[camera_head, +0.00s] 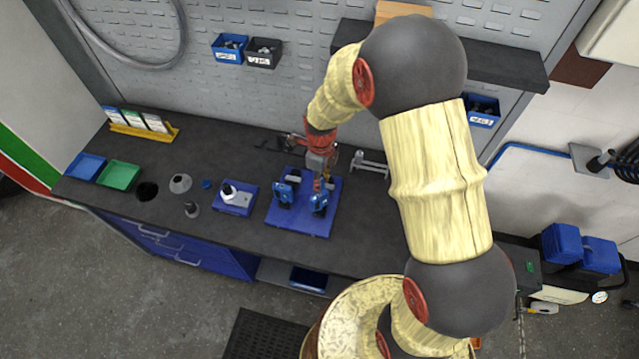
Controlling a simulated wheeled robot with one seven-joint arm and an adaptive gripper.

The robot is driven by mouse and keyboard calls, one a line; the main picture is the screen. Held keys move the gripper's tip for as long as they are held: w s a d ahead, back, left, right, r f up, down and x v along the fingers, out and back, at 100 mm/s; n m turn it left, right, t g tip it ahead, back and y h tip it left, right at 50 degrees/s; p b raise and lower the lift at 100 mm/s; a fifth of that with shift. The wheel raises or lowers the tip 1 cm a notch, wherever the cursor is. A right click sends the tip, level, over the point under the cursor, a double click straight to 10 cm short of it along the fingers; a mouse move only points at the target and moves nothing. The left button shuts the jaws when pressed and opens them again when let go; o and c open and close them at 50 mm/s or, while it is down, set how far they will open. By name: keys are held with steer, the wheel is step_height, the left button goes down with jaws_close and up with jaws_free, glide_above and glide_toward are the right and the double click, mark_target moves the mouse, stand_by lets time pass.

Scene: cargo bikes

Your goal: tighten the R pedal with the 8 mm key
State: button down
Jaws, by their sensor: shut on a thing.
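A blue board (298,226) lies on the dark workbench and carries two blue pedal pieces. One is the left pedal piece (283,194); the other is the right pedal piece (319,205). Any L or R marking is too small to read. My gripper (318,178) points down just above and behind the right pedal piece. It is shut on a small, thin thing, which looks like the key, though its size cannot be read. The wrist hides much of it, and I cannot tell whether its tip touches the pedal.
Left on the bench (230,150) are a blue tray with a white bottle (236,208), a grey cone (180,183), a green bin (119,175) and a blue bin (86,166). A grey metal fixture (369,164) stands right of my wrist. A dark shelf (480,65) hangs behind my arm.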

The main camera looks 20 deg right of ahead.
steer(key=n, duration=0.3)
steer(key=shift+n, duration=0.4)
steer(key=n, duration=0.4)
steer(key=shift+n+b, duration=0.3)
steer(key=shift+n, duration=0.1)
steer(key=n, duration=0.3)
steer(key=shift+w, duration=0.1)
steer(key=shift+n, duration=2.2)
steer(key=shift+f+b, duration=0.4)
steer(key=shift+b, duration=0.15)
steer(key=c, duration=2.1)
jaws_free()
jaws_close()
